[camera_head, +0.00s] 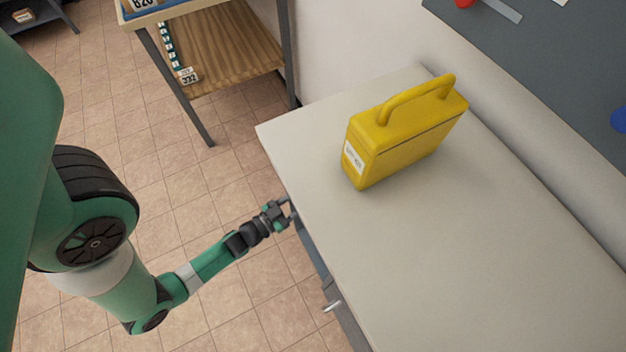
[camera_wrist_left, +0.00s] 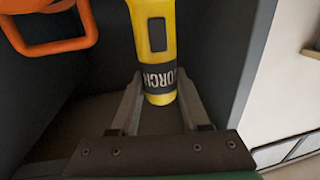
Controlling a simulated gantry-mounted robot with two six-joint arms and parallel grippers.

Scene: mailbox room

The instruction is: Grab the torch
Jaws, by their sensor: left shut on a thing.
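The torch (camera_wrist_left: 153,50) is yellow with a black band lettered "TORCH" and a dark switch. It shows in the left wrist view, inside a dark compartment. My left gripper (camera_wrist_left: 158,92) has a finger on either side of the torch's near end and is shut on it. In the head view my left gripper (camera_head: 284,212) is at the left edge of the grey-white worktop, at the front of the cabinet below it. The torch is hidden in the head view. My right gripper is in neither view.
A yellow case (camera_head: 405,137) with a handle stands on the worktop (camera_head: 440,240). An orange handle-like object (camera_wrist_left: 50,32) is left of the torch, close to my gripper. The compartment's right wall (camera_wrist_left: 248,70) is near. A shelf unit (camera_head: 215,50) stands at the back left.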

